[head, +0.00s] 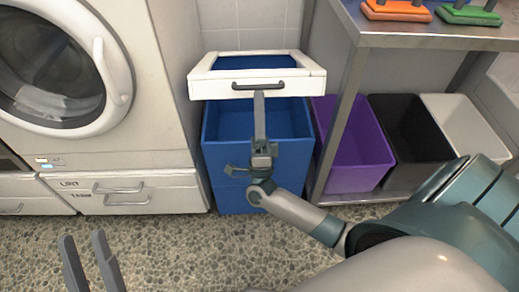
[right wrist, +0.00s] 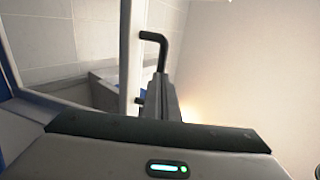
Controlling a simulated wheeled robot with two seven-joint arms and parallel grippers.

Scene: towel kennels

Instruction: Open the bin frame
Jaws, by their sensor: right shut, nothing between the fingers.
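The white bin frame (head: 199,88) has a dark bar handle (head: 275,84) on its front. It sits above and behind the open front part of the blue bin (head: 290,160), whose inside shows below the frame. My right gripper (head: 259,95) is shut and empty, its tips at the middle of the handle from below; contact is unclear. In the right wrist view the black handle (right wrist: 156,38) and white frame edge (right wrist: 131,60) are just beyond the fingers (right wrist: 166,98). My left gripper (head: 84,238) is open and empty, low at the left over the floor.
A washing machine (head: 150,120) with drawers stands left of the bin. Right of it is a metal rack (head: 350,100) with a purple bin (head: 355,150), a black bin (head: 415,125) and a grey bin (head: 462,120). Brushes (head: 395,8) lie on top. Floor in front is clear.

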